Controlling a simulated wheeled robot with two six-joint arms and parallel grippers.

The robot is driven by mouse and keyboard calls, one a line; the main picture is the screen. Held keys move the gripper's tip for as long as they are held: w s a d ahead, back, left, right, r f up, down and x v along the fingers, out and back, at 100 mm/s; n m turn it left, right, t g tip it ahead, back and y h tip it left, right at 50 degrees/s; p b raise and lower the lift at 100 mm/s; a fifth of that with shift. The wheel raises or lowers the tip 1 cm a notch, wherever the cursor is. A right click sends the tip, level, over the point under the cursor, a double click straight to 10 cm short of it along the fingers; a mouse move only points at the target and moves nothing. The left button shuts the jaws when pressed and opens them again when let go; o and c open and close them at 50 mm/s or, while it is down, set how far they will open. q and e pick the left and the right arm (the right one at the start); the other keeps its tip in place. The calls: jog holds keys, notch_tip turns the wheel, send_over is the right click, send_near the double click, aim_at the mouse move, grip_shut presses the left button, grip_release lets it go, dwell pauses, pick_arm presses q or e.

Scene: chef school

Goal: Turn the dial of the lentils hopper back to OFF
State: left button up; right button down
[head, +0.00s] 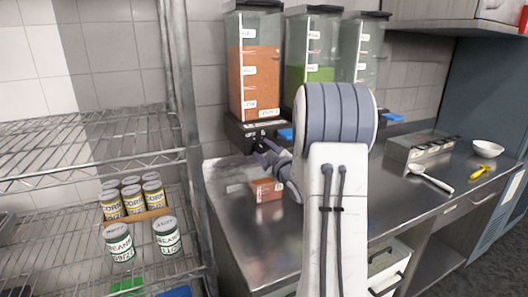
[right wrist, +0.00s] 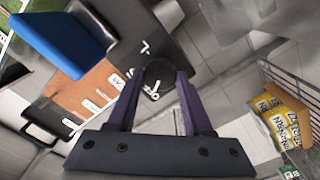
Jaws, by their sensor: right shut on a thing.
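The leftmost hopper (head: 255,75) is a clear bin of orange-brown grains, which look like lentils, on a dark base (head: 240,130). Its label is too small to read. My right gripper (head: 266,154) is at the front of that base. In the right wrist view, my right gripper (right wrist: 160,80) has its two purple fingers shut on a round dark dial (right wrist: 157,70). My left gripper is not in view.
A small box of orange-brown contents (head: 266,190) sits on the steel counter (head: 240,222) below the base. A green-filled hopper (head: 312,55) and a third hopper (head: 362,45) stand to the right. A wire rack (head: 85,165) with several cans is at left.

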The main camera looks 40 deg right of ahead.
jog(key=shift+c, duration=1.5)
grip_release()
jog(key=b+v, duration=0.2)
jog(key=v, duration=0.8)
jog(key=shift+s, duration=0.25)
jog(key=shift+a, duration=0.1)
